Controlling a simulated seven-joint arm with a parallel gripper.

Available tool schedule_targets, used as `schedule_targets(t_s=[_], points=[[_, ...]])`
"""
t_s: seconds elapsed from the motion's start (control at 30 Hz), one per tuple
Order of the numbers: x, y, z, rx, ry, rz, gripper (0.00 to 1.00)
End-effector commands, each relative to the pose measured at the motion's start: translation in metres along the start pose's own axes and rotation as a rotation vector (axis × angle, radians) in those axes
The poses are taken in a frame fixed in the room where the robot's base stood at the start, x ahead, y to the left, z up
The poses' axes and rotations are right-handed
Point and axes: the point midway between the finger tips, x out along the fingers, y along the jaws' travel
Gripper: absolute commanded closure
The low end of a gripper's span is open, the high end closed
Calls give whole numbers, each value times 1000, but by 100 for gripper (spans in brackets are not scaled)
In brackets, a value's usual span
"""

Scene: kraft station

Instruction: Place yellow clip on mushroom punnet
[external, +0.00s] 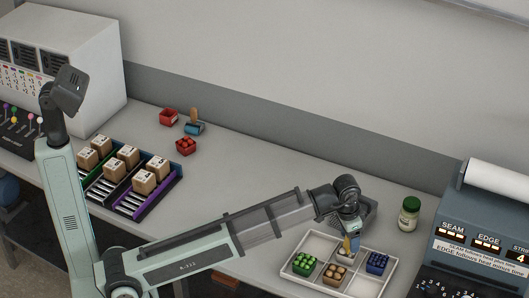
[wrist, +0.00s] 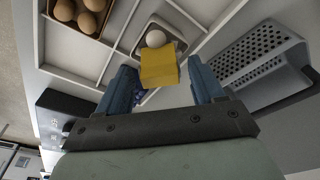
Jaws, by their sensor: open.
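In the wrist view, my gripper (wrist: 166,80) is open, with one blue finger on each side of the yellow clip (wrist: 158,66). There is a visible gap between the clip and each finger. The clip sits over the near part of a pale punnet (wrist: 175,43) holding a white rounded item, probably a mushroom (wrist: 156,38). The clip appears to rest there, but its contact is hidden. In the external view, my gripper (external: 351,243) is low over the back of the white tray, with yellow at its tip; it hides most of this punnet.
The white divided tray (external: 313,242) also holds green (external: 304,264), brown (external: 334,275) and blue (external: 376,262) punnets. A perforated grey bin (wrist: 255,65) stands close beside my right finger. A jar (external: 409,214) and the label machine (external: 480,240) stand to the right.

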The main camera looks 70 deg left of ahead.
Motion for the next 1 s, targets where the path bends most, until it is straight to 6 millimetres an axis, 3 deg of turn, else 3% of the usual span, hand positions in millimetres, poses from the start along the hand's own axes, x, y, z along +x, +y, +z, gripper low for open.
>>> schedule_targets(t_s=[0.6, 1.0], points=[[-92, 0, -1, 0, 1, 0, 33], [-113, 0, 0, 0, -1, 0, 33]])
